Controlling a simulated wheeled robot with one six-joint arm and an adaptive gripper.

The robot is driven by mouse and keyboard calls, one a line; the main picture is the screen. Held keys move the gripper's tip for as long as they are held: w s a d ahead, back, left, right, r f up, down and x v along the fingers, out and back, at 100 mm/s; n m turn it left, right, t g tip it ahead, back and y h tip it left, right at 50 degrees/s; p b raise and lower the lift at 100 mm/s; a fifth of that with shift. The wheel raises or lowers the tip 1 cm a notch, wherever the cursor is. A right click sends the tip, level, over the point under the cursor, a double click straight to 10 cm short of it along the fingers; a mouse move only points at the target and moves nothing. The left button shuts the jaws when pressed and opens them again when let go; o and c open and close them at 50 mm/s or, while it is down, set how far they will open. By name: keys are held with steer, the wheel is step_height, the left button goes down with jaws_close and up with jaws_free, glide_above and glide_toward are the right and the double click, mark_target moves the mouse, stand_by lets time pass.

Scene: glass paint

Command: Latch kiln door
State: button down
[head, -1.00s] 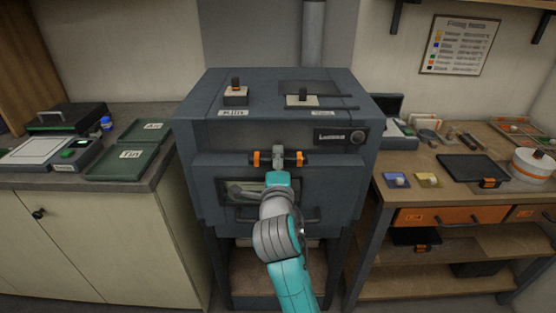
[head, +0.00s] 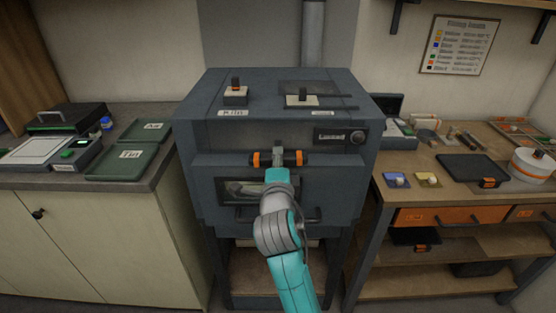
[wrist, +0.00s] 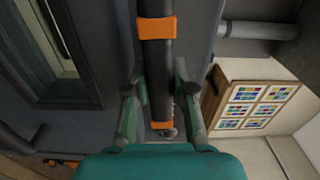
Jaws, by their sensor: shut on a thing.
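The dark grey kiln (head: 205,140) stands in the middle, with its windowed door (head: 218,215) on the front. A black latch bar with orange bands (head: 299,158) lies level across the front above the window. My gripper (head: 278,158) is at the middle of this bar. In the wrist view the bar (wrist: 156,65) runs between the two fingers of my gripper (wrist: 157,82), which are shut on it. The window (wrist: 65,45) shows at the left there. The door looks closed against the body; my arm hides part of its front.
On the kiln top are two switch blocks (head: 236,92) and (head: 302,98). A counter with green trays (head: 123,162) stands to the left. A wooden workbench (head: 440,203) with orange drawers (head: 452,216) stands to the right. The floor in front is partly hidden by my arm.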

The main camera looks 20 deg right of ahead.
steer(key=shift+n, duration=1.3)
steer(key=c, duration=1)
jaws_free()
steer(key=shift+o, duration=0.2)
steer(key=v, duration=1.2)
